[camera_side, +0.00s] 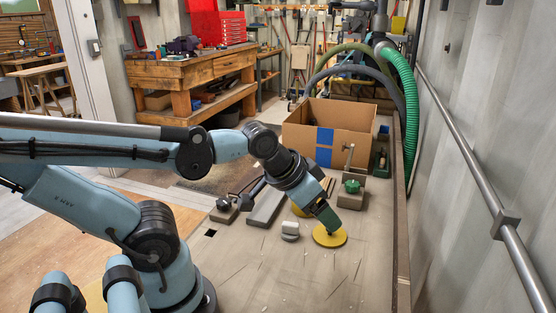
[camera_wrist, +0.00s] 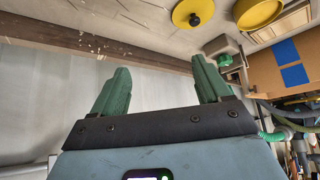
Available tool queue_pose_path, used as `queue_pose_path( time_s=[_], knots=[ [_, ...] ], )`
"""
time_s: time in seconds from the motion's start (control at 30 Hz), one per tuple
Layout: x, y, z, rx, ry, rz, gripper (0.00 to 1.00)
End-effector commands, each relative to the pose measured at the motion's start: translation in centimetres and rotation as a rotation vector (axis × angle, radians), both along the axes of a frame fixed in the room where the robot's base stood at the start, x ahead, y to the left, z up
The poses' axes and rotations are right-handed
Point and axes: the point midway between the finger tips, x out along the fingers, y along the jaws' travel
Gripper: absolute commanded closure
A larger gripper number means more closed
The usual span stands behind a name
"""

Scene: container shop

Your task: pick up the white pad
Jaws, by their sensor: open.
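A small whitish, rounded block on a grey base, which looks like the white pad (camera_side: 290,229), sits on the bench top in the side view. I do not make it out in the wrist view. My gripper (camera_side: 331,226) is up and to the right of the pad in the picture, apart from it, and overlaps a yellow disc there. In the wrist view my gripper (camera_wrist: 161,82) has its two green fingers spread wide, with nothing between them.
The yellow disc (camera_side: 329,238) has a small knob, clearer in the wrist view (camera_wrist: 188,14). A yellow bowl (camera_wrist: 258,12), a grey block with a green knob (camera_side: 351,190), a long grey block (camera_side: 267,206) and a cardboard box (camera_side: 345,116) stand close by. The bench's near part is clear.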

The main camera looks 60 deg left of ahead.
Motion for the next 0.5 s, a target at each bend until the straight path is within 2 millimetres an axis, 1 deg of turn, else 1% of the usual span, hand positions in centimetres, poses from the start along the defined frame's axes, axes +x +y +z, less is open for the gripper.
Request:
queue_pose_path(
  time_s=[0.27, 0.37, 0.47, 0.5],
  knots=[
    [0.0, 0.2, 0.0, -0.004, 0.009, 0.013, 0.24],
    [0.2, 1.1, 0.0, -0.025, 0.054, 0.073, 0.24],
    [0.4, 2.8, 0.0, -0.066, 0.141, 0.194, 0.24],
    [0.4, 3.7, 0.0, -0.087, 0.184, 0.255, 0.24]
  ],
)
